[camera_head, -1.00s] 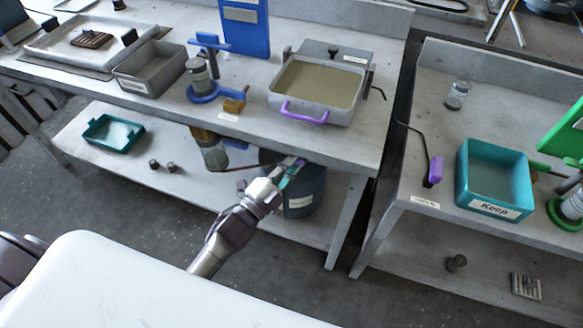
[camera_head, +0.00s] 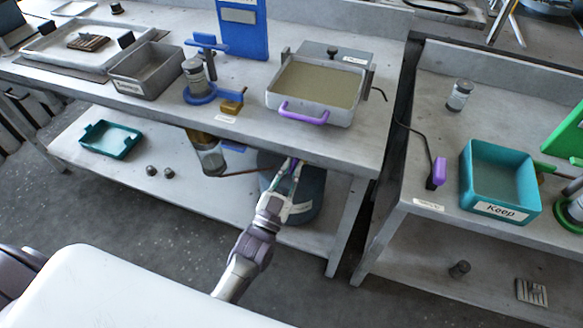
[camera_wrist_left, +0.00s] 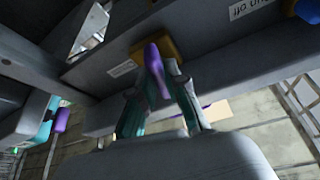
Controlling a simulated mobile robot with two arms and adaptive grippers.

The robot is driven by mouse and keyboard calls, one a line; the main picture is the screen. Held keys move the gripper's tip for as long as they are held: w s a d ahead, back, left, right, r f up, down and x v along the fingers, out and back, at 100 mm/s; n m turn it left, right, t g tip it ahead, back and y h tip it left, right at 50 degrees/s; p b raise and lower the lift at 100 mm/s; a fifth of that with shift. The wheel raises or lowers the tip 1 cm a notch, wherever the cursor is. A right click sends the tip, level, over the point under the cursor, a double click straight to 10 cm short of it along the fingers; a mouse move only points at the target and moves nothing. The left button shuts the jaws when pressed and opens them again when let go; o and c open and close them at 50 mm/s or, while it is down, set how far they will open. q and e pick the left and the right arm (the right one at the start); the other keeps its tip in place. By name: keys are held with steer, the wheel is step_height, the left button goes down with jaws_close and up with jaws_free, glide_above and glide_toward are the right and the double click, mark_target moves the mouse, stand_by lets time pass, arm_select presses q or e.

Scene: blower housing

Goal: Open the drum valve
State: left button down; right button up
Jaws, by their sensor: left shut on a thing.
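The dark blue-grey drum (camera_head: 313,185) stands on the lower shelf under the right end of the workbench. My left gripper (camera_head: 293,166) reaches up in front of the drum. In the left wrist view, its fingers (camera_wrist_left: 160,73) close around a purple handle (camera_wrist_left: 153,60), which looks like the valve lever. My right gripper is not in view.
The workbench edge (camera_head: 235,128) lies just above my left gripper. A thin brown rod or pipe and a hanging jar (camera_head: 208,158) are left of the drum. A teal tray (camera_head: 110,139) and small knobs lie farther left on the shelf. A bench leg (camera_head: 347,225) stands to the right.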

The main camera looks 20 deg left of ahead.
arm_select(q)
steer(key=shift+f+n, duration=0.15)
steer(key=shift+n, duration=0.55)
steer(key=c, duration=1.2)
jaws_free()
steer(key=v, duration=1.2)
steer(key=shift+d, duration=0.2)
